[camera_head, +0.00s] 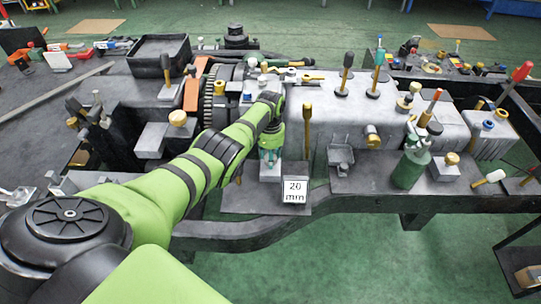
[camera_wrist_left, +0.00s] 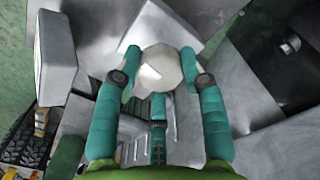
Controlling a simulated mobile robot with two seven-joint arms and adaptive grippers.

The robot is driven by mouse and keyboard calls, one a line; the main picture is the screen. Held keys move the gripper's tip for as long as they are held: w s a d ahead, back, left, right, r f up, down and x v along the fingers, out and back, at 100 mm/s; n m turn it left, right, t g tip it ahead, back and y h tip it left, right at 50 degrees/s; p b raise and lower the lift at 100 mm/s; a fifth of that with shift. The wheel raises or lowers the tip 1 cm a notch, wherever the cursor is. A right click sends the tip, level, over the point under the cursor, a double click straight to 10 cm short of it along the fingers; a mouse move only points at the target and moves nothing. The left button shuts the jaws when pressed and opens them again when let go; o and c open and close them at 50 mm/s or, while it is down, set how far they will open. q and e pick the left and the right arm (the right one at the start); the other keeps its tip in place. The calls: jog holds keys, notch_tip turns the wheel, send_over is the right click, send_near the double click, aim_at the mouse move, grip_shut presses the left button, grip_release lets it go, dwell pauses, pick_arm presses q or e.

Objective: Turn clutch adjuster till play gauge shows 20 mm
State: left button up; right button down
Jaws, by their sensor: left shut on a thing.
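My left gripper (camera_head: 270,158) reaches down to the middle of the machine's near edge. In the left wrist view its teal fingers (camera_wrist_left: 160,64) are closed around a pale, faceted knob (camera_wrist_left: 160,72), which I take as the clutch adjuster. The fingers hide the knob in the head view. A small white plate reading "20 mm" (camera_head: 295,190) stands on a grey block just right of and below the gripper. Whether it is the play gauge or a label, I cannot tell. My right gripper is not in view.
Upright levers with coloured knobs (camera_head: 346,72) stand on the grey housing behind. A green bottle (camera_head: 411,166) stands to the right. Green floor (camera_head: 350,265) lies open in front.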

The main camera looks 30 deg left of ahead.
pick_arm(q)
jog(key=shift+s+f, duration=0.1)
jog(key=o, duration=1.1)
jog(key=shift+o, duration=0.2)
notch_tip(320, 180, up, 12)
dwell(0.3)
